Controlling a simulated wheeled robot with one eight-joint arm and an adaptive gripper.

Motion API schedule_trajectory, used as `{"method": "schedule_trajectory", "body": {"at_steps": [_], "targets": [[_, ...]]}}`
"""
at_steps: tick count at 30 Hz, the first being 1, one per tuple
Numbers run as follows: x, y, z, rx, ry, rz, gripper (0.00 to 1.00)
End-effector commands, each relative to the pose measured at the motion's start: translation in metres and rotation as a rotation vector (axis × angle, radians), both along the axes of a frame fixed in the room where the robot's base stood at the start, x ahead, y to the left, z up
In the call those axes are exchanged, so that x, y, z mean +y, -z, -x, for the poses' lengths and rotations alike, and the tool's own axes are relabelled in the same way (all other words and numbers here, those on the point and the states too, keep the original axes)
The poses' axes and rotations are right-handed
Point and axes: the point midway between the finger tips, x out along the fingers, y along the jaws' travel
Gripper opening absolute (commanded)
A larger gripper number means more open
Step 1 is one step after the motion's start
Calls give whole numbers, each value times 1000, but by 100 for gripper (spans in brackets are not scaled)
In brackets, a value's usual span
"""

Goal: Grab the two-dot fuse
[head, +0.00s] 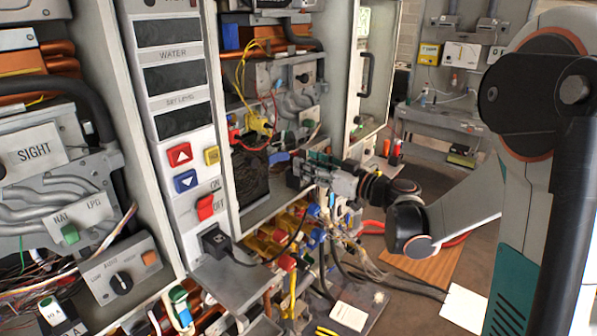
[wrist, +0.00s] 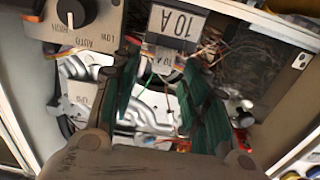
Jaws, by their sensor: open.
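My gripper (head: 306,168) reaches into the right-hand open heater cabinet in the head view. In the wrist view my gripper (wrist: 160,82) has its two green-padded fingers spread apart. A block labelled 10 A (wrist: 178,27) sits just beyond the fingertips, upside down in the picture. A smaller light piece, also marked 10 A (wrist: 165,62), shows below it, between the fingers. It may be a fuse, but I see no dots on it and cannot tell whether it is the two-dot one. Nothing is visibly held.
A knob panel (wrist: 70,20) lies close to the left finger in the wrist view. Grey pipes and loose wires lie behind the fingers. The cabinet door (head: 375,75) stands open at the right. Coloured valves and cables (head: 285,240) crowd below the cabinet.

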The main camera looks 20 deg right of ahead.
Motion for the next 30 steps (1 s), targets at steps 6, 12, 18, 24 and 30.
{"method": "schedule_trajectory", "body": {"at_steps": [6,12,18,24,30], "targets": [[21,-1,-25,0,-4,0,42],[27,-1,-34,0,-2,0,42],[27,-1,-34,0,-1,0,26],[27,-1,-34,0,-1,0,0],[27,-1,-34,0,-1,0,0]]}}
